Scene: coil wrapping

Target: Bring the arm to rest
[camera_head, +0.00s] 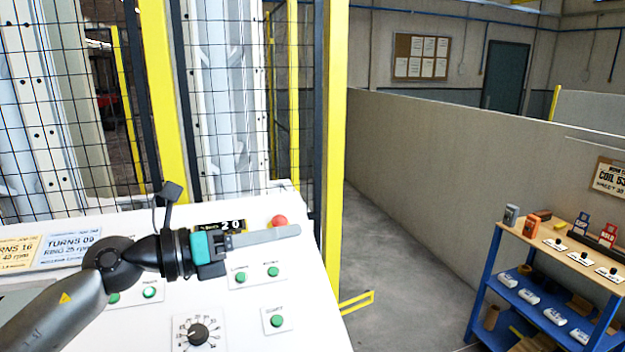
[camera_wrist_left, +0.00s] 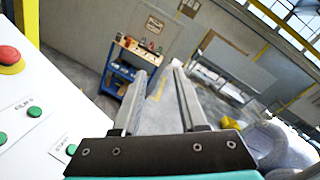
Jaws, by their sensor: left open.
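My left arm (camera_head: 60,312) comes in from the lower left of the head view. My left gripper (camera_head: 296,231) is over the white control panel (camera_head: 240,330), pointing right, close to the red stop button (camera_head: 279,221) in that view. In the left wrist view its two fingers (camera_wrist_left: 159,75) are apart with nothing between them. The panel's green buttons (camera_head: 273,271) and a black dial (camera_head: 198,334) show below the gripper. My right gripper is not seen.
A yellow-framed mesh fence (camera_head: 334,150) stands behind the panel. A blue shelf cart (camera_head: 484,297) with small devices is at the right, below a low grey wall (camera_head: 440,130).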

